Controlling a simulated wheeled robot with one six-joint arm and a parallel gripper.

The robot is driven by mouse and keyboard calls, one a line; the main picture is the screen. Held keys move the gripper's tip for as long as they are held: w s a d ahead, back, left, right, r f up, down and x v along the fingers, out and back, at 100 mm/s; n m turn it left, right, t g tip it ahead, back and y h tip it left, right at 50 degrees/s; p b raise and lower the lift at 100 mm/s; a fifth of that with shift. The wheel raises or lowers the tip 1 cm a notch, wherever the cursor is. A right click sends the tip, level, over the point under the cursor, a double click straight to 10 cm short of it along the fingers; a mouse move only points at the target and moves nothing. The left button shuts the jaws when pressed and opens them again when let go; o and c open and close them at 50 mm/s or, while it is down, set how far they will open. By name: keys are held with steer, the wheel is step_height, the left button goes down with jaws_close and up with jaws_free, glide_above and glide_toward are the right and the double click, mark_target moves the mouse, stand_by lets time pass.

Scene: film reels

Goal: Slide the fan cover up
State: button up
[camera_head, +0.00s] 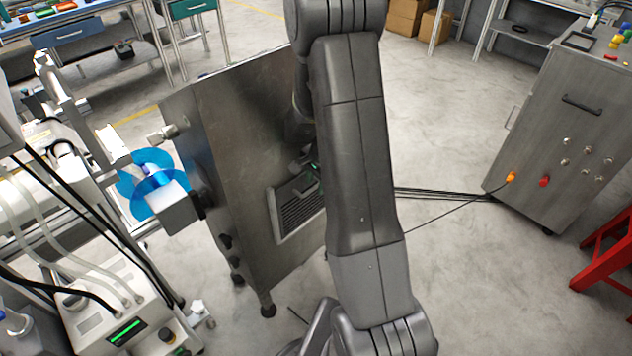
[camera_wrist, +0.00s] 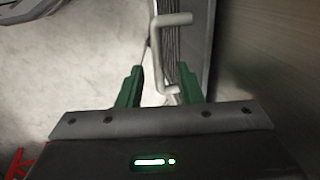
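The fan cover (camera_head: 298,208) is a dark slatted grille in a pale frame, low on the side of the metal cabinet (camera_head: 235,130). My arm hides its right part in the head view. In the wrist view, the grille (camera_wrist: 188,42) appears as a narrow strip seen at a steep angle. A pale bent handle (camera_wrist: 154,55) stands out from it. My gripper (camera_wrist: 158,88) has two green fingers apart, with the handle's lower end between them, nearer the right finger. I cannot tell whether they touch. The head view mostly hides the gripper behind my arm.
Left of the cabinet stand a blue film reel (camera_head: 155,195) and a white machine (camera_head: 110,305) with tubes. A grey console (camera_head: 575,110) stands at the right, with cables on the floor leading from it. A red stool (camera_head: 605,255) is below it. Open floor lies between.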

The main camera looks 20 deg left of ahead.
jaws_close()
steer(key=shift+r, duration=0.1)
step_height(320, 180, up, 20)
steer(key=p, duration=1.1)
steer(key=shift+w+r+p, duration=0.15)
steer(key=shift+p, duration=0.25)
steer(key=shift+a, duration=0.1)
